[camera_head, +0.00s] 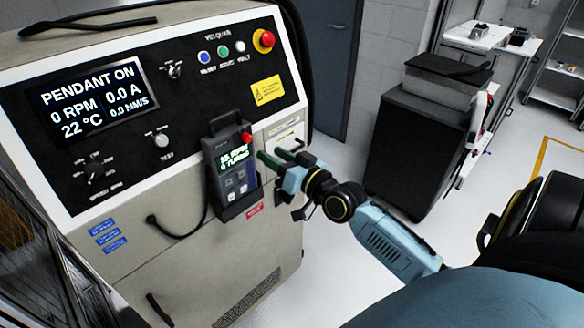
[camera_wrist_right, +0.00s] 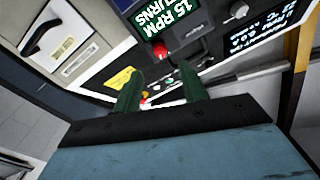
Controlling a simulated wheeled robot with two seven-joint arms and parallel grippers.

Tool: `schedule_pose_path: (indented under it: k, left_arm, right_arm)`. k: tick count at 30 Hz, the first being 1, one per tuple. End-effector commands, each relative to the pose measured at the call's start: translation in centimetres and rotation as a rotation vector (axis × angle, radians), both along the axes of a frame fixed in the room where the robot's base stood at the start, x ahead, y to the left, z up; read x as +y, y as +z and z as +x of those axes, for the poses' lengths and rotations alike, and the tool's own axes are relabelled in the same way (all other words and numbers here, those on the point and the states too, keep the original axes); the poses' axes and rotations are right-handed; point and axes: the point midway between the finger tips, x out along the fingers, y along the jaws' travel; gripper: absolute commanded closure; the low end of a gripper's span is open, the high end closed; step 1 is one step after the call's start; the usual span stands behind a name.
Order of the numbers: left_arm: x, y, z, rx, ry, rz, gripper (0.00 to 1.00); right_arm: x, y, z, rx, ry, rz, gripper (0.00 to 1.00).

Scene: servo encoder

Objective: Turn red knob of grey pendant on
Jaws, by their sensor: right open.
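The grey pendant (camera_head: 211,163) sits in a holder on the machine's front; its green-lettered display appears to read 15 RPM and 0 TURNS. The red knob (camera_head: 247,138) is at its upper right corner. My right gripper (camera_head: 268,153) is open, its green fingers pointing at the pendant from the right. In the right wrist view, the red knob (camera_wrist_right: 159,50) shows between and beyond the fingertips (camera_wrist_right: 160,70), with a visible gap on either side. Nothing is held. My left gripper is out of view.
The machine's large screen (camera_head: 93,98) reads PENDANT ON, 0 RPM, 0.0 A. A red mushroom button (camera_head: 263,40) and several small buttons sit on the upper panel. A cable hangs left of the pendant. A dark cabinet (camera_head: 415,150) stands at right, with clear floor before it.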

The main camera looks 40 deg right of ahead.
Motion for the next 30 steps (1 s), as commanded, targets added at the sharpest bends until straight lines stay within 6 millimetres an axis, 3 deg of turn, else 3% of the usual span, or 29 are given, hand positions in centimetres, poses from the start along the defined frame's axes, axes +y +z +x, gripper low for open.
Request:
schedule_pose_path:
  k: [3, 10, 30]
  left_arm:
    - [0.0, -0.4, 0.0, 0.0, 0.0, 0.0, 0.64]
    - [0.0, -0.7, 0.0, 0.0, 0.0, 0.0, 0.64]
    - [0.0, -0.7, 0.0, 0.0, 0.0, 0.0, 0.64]
  right_arm:
    - [-0.2, -0.3, -2.3, 0.002, 0.001, -0.001, 0.58]
    - [-0.5, -0.3, -4.9, 0.001, 0.0, -0.001, 0.58]
    - [-0.6, -0.2, -5.5, -0.001, 0.0, 0.0, 0.58]
